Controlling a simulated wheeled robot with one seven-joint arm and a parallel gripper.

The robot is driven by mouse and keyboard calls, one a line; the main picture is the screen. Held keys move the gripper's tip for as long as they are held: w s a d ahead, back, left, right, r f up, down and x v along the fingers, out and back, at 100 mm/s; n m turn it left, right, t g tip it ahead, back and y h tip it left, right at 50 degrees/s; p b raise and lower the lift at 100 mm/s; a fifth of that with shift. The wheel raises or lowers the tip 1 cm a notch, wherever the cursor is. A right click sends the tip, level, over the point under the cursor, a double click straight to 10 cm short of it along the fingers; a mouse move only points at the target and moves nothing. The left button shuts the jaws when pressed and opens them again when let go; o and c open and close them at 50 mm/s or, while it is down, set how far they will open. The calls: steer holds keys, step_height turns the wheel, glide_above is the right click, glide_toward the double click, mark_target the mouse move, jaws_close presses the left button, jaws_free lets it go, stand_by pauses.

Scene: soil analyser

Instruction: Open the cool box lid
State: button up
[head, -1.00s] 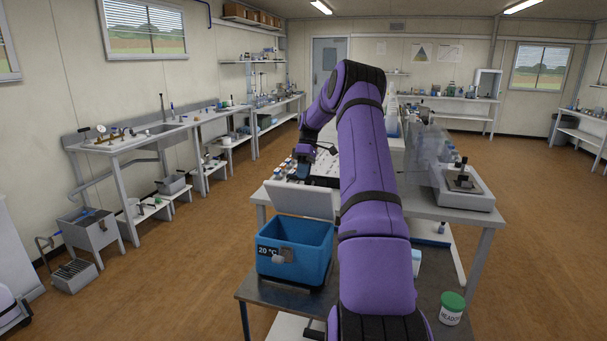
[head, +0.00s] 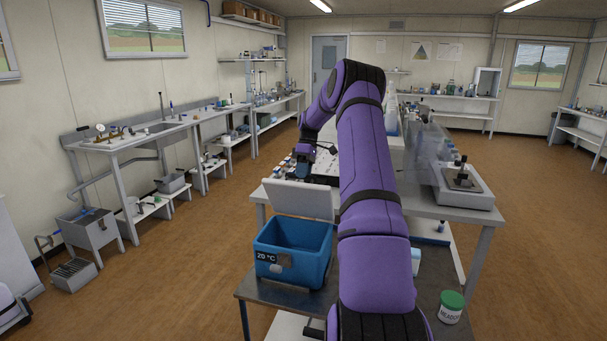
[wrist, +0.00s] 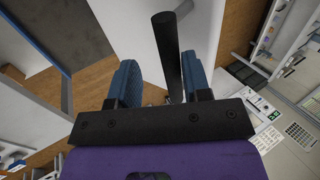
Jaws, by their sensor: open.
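The cool box (head: 291,254) is a blue open-topped bin with a "20 °C" label, standing on the dark low table in the head view. Its pale lid (head: 299,199) stands raised at the back of the box, and the blue inside shows. My gripper (head: 305,167) is above and behind the lid, beyond its top edge. In the wrist view my gripper (wrist: 160,85) has its two blue fingers apart. A black bar (wrist: 168,60) shows between them, in front of a pale flat surface; I cannot tell whether the fingers touch either.
A white bench (head: 425,205) with a balance-like device (head: 462,185) stands behind and to the right. A green-lidded jar (head: 451,307) stands on the dark table (head: 262,290) at right.

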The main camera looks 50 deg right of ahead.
steer(key=shift+r, duration=0.1)
steer(key=v, duration=1)
steer(key=shift+r, duration=0.25)
steer(key=shift+w+d, duration=0.1)
